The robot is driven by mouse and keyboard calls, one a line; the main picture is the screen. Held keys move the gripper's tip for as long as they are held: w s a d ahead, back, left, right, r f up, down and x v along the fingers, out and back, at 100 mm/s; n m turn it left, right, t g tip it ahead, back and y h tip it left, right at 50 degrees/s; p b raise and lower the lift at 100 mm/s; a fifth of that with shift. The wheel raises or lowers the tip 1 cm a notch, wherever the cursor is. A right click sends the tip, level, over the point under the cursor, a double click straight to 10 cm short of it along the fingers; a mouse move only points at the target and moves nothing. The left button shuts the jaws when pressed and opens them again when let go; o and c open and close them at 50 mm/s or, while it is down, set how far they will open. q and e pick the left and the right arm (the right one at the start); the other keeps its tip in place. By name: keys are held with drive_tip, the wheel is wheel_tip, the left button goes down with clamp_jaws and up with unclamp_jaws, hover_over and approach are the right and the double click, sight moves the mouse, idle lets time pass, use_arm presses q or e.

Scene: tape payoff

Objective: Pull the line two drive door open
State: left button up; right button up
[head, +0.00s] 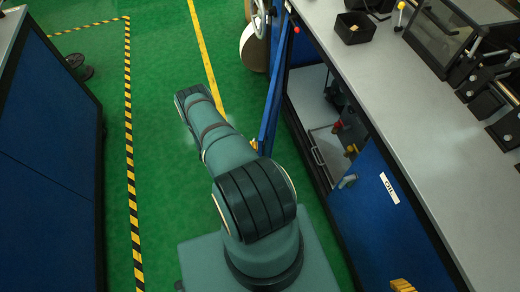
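A blue door (271,105) on the side of the long grey-topped machine stands swung out from the cabinet, seen nearly edge-on. The cabinet opening (312,108) beside it is uncovered and shows a pale inside with fittings. I cannot tell from any marking whether this is the line two drive door. My teal arm rises from the bottom middle and bends away to the upper left, just left of the door. Its end shows no fingers. Neither gripper can be made out. A small yellow part (254,143) shows at the door's near lower edge, partly behind my arm.
A blue panel (375,225) with a white label closes the nearer machine side. A black bin (355,28) sits on the grey top (400,110). A blue cabinet (45,170) stands left.

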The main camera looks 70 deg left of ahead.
use_arm(q)
drive_tip(key=o, duration=0.8)
drive_tip(key=shift+v, duration=4)
drive_tip(key=shift+o, duration=0.2)
